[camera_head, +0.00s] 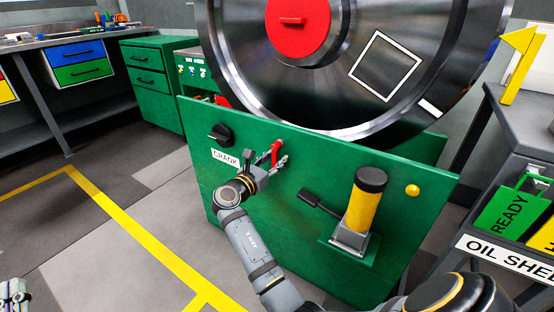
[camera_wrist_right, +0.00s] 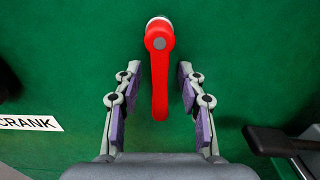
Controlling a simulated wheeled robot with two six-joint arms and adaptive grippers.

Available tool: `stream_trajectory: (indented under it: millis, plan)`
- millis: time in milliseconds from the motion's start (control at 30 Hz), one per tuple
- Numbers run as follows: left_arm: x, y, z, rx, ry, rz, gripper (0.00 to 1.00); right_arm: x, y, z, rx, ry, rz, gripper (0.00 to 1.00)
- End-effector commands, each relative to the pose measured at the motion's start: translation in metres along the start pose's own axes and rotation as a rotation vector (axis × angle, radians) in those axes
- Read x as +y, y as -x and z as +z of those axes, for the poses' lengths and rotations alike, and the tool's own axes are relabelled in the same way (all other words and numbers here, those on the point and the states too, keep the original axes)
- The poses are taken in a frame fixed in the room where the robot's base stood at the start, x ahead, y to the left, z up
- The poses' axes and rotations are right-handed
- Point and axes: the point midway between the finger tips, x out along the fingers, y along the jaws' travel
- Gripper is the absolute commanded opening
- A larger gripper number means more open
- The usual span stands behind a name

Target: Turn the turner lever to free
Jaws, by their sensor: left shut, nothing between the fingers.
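The red lever (camera_head: 276,153) sits on the green panel below the big wheel. In the right wrist view the red lever (camera_wrist_right: 159,80) hangs straight down from a round pivot at its top. My right gripper (camera_head: 267,162) is at the lever. In the right wrist view its fingers (camera_wrist_right: 158,85) are open, one on each side of the lever, with gaps on both sides. My left gripper (camera_head: 13,294) is shut and empty at the lower left corner, far from the panel and partly cut off.
A black knob (camera_head: 221,134) and a CRANK label (camera_head: 225,159) are left of the lever. A black-handled lever (camera_head: 318,202) and a yellow cylinder (camera_head: 365,205) stand to the right. The steel wheel (camera_head: 365,70) is above. A dark shelf (camera_head: 520,130) stands far right.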

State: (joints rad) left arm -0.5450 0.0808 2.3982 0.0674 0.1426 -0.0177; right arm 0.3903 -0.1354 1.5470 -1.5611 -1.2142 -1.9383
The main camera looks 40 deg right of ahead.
Motion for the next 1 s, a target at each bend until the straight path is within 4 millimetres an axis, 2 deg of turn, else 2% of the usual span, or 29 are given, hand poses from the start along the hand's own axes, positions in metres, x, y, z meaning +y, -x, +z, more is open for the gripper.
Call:
stream_trajectory:
  millis: [300,600,1000]
  plan:
    - [0.0,-0.0006,-0.0035,0.014,-0.001,0.0,0.0,0.0,0.0003,0.0004,0.0,0.0,0.0,0.39]
    - [0.0,-0.0005,-0.0029,0.012,-0.001,0.0,0.0,0.0,0.0002,0.0003,0.0,0.0,0.0,0.0]
    - [0.0,-0.0005,-0.0026,0.01,0.0,0.0,0.0,0.0,0.0,0.0003,0.0,0.0,0.0,0.0]
